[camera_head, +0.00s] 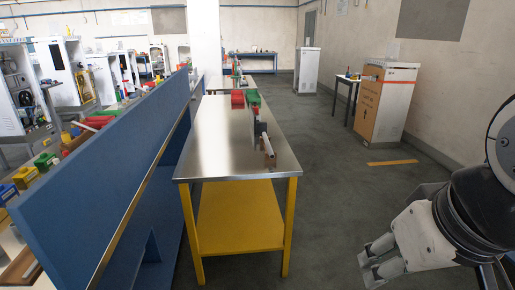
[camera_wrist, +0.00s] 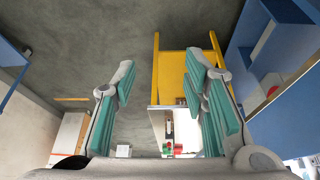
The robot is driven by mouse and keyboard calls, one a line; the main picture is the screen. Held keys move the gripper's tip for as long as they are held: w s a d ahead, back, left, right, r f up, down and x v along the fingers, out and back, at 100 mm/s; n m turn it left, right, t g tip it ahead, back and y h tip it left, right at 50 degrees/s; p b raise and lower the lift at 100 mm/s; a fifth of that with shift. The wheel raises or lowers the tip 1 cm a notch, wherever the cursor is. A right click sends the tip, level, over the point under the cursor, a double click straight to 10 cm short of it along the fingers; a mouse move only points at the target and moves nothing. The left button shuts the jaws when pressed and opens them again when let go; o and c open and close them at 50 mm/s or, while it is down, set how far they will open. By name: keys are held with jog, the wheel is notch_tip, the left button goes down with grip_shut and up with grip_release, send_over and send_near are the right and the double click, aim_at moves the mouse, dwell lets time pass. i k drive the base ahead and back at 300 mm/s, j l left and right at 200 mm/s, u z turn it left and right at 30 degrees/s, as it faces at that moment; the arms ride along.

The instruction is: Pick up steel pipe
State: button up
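A steel-topped table (camera_head: 210,160) with yellow legs and a yellow lower shelf stands ahead. Near its right edge are a small greyish-brown elongated piece (camera_head: 268,147) and a dark upright piece (camera_head: 258,128) behind it. I cannot tell for sure whether either is the steel pipe. In the wrist view the table top (camera_wrist: 157,125) shows small and far off, with dark items on it. My gripper (camera_head: 370,265) is at the lower right, well apart from the table. In the wrist view its two teal-padded fingers (camera_wrist: 162,70) are wide apart with nothing between them.
A long blue partition (camera_head: 100,180) runs along the table's left side. The floor (camera_head: 345,170) to the right is open, up to a brown cabinet (camera_head: 383,105).

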aim_at(271, 153)
jog(key=i+l+u, duration=0.1)
jog(key=i, duration=0.5)
jog(key=i+z, duration=0.15)
jog(key=i, duration=0.4)
jog(key=i+j+z, duration=0.2)
jog(key=i, duration=0.3)
jog(key=i+j+z, duration=0.15)
jog(key=i, duration=0.4)
